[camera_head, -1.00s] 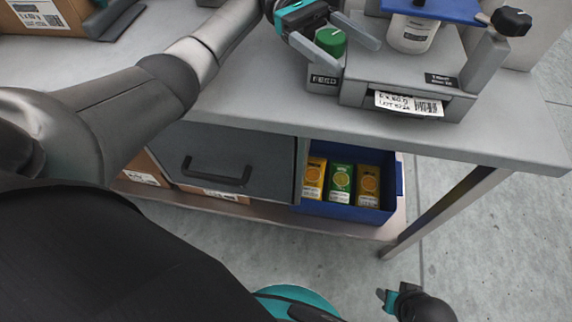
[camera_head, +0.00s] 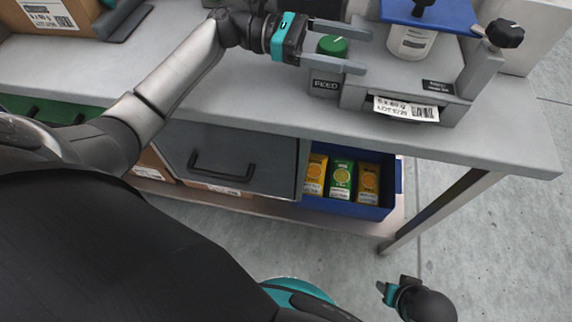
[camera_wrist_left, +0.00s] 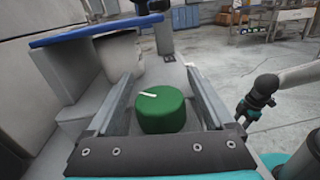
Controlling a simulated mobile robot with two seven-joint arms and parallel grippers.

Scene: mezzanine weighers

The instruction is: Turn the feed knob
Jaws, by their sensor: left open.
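The green feed knob (camera_head: 332,46) sits on top of a small grey block labelled FEED (camera_head: 325,84), at the front left of the weigher. My left gripper (camera_head: 364,51) is open, its fingers reaching from the left with one on each side of the knob. In the left wrist view the knob (camera_wrist_left: 161,114) stands between the two fingers, with a gap on both sides. A white mark on its top lies almost crosswise in that view. My right gripper (camera_head: 390,292) shows small at the lower right of the head view, away from the bench; its fingers are unclear.
The weigher has a blue plate (camera_head: 440,12), a white container (camera_head: 410,42), a black knob (camera_head: 505,33) on a post and a printed label (camera_head: 405,108). Below the bench are a grey drawer (camera_head: 240,150) and a blue bin (camera_head: 345,208) with several cartons. The bench front is clear.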

